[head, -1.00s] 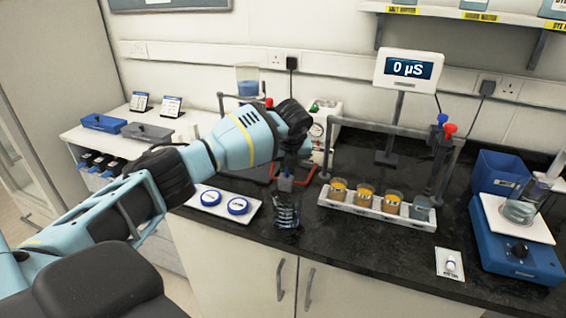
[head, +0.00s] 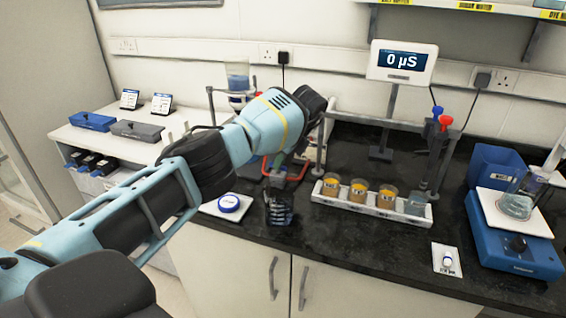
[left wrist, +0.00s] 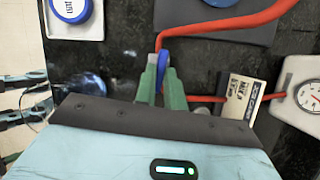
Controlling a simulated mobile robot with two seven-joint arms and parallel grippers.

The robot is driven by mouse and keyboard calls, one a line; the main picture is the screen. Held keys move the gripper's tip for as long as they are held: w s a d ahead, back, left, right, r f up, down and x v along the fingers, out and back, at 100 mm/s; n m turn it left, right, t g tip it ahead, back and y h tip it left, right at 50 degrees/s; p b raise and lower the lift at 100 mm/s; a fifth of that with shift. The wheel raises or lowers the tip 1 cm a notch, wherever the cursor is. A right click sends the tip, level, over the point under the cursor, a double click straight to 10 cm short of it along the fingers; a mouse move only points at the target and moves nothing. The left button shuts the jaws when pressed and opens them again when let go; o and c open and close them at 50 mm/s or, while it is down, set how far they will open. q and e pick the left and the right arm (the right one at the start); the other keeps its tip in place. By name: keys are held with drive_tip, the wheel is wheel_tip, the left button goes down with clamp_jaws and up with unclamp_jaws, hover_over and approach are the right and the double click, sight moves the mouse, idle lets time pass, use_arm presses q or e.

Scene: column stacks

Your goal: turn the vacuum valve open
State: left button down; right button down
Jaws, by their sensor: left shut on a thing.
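The vacuum valve's blue handle (left wrist: 163,56) shows in the left wrist view, where red tubing (left wrist: 215,27) meets it. My left gripper (left wrist: 160,84) has its green fingers shut on this handle, one on each side. The fingers hide part of the handle and the valve body. A printed label card (left wrist: 241,97) and a round white gauge (left wrist: 309,94) lie to the right of it. In the head view my left arm reaches over the bench, and its wrist mostly hides the valve; some red tubing (head: 299,170) shows below. My right gripper is not in view.
A rack (head: 372,209) of several cups stands to the right. Dark worktop (head: 330,240) is bare in front.

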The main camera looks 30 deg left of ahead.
use_arm(q)
drive_tip(key=shift+f+n+b, duration=0.1)
drive_tip(key=shift+n+b, duration=0.2)
drive_tip(key=shift+n, duration=0.2)
drive_tip(key=shift+w+n+g, duration=0.1)
drive_tip(key=shift+n+g, duration=0.2)
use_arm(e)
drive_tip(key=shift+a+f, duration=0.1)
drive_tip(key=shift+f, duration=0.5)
use_arm(q)
drive_tip(key=c, duration=1.5)
unclamp_jaws()
drive_tip(key=shift+a, duration=0.1)
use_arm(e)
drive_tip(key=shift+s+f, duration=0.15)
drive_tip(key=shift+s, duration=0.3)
use_arm(q)
drive_tip(key=shift+b+v, duration=0.85)
drive_tip(key=shift+v, duration=3.15)
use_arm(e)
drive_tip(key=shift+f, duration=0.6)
